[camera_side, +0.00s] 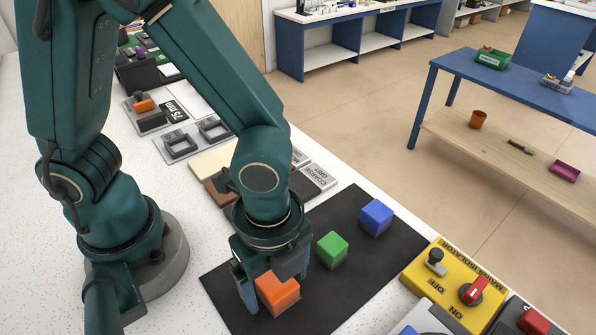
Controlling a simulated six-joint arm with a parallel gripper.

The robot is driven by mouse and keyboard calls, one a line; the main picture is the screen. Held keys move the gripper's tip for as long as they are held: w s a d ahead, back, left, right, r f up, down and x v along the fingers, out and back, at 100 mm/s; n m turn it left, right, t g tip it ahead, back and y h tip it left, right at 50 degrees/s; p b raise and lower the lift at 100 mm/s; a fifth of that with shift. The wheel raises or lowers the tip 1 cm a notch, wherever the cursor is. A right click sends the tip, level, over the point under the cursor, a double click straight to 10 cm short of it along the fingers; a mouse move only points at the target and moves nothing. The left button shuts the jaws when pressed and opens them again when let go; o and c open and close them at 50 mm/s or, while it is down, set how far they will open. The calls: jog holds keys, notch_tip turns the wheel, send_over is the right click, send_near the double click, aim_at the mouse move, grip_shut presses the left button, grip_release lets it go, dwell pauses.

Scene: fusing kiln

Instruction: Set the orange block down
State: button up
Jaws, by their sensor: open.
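The orange block (278,295) is on the black mat (350,300), near its lower left part. It appears to rest on the mat. My gripper (275,290) points down over it, with one finger at the block's left and the other behind its upper right. The jaws are open, and the fingers and palm hide part of the block's top and far side. I cannot tell whether a finger still touches it.
A green block (332,251) and a blue block (376,218) stand on the mat to the right of my gripper. A yellow mains isolator box (447,286) with a red switch sits at the mat's right edge. Grit plates (313,178) lie behind the mat.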

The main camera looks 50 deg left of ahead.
aim_at(277, 282)
notch_tip(277, 282, up, 11)
jog(key=w+a+r+n+t, duration=0.1)
jog(key=a+r+n+t, duration=0.2)
jog(key=a+n, duration=1)
jog(key=shift+w+a+r+n+t, duration=0.2)
jog(key=shift+w+n+t, duration=0.2)
jog(key=shift+n+t, duration=1.5)
jog(key=shift+n+g, duration=0.6)
